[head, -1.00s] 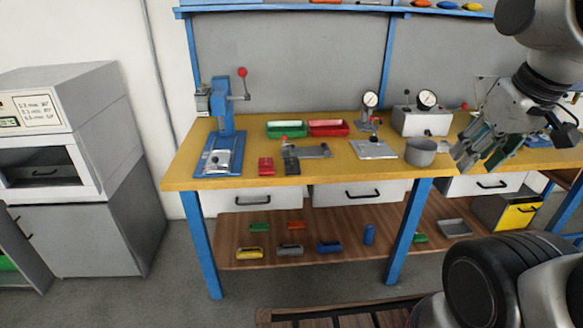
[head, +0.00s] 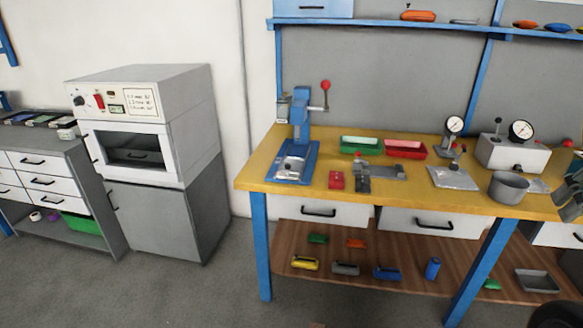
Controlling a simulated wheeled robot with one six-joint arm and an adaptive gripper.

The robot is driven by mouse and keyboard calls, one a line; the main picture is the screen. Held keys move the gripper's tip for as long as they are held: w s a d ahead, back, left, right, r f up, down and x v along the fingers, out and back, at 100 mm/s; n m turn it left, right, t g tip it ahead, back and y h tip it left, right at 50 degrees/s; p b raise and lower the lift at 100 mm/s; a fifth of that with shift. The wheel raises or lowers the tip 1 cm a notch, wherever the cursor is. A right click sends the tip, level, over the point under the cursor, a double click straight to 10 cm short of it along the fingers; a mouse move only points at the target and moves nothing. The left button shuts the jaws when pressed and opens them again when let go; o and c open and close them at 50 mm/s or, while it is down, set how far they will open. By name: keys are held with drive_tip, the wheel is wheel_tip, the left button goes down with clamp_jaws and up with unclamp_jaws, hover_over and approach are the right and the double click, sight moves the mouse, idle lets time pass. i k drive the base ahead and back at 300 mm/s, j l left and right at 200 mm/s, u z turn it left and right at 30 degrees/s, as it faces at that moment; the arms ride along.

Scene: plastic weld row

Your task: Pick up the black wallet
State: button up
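I cannot make out a black wallet for certain in the head view. Several flat, dark-edged items (head: 42,118) lie on the grey counter at the far left, too small to identify. My gripper (head: 571,203) is partly in view at the right edge, by the bench's right part. Its fingers are cut off by the frame, so its opening does not show.
A blue press (head: 300,135), green bin (head: 361,146), red bin (head: 405,150) and grey pot (head: 508,187) stand on the bench. Several small coloured items lie on the wooden lower shelf (head: 400,250). A white oven (head: 135,150) stands left. The floor before it is clear.

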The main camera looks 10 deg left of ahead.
sight(362, 181)
drive_tip(key=i+j, duration=0.35)
drive_tip(key=i, duration=0.15)
drive_tip(key=i+j, duration=0.3)
drive_tip(key=i, duration=0.2)
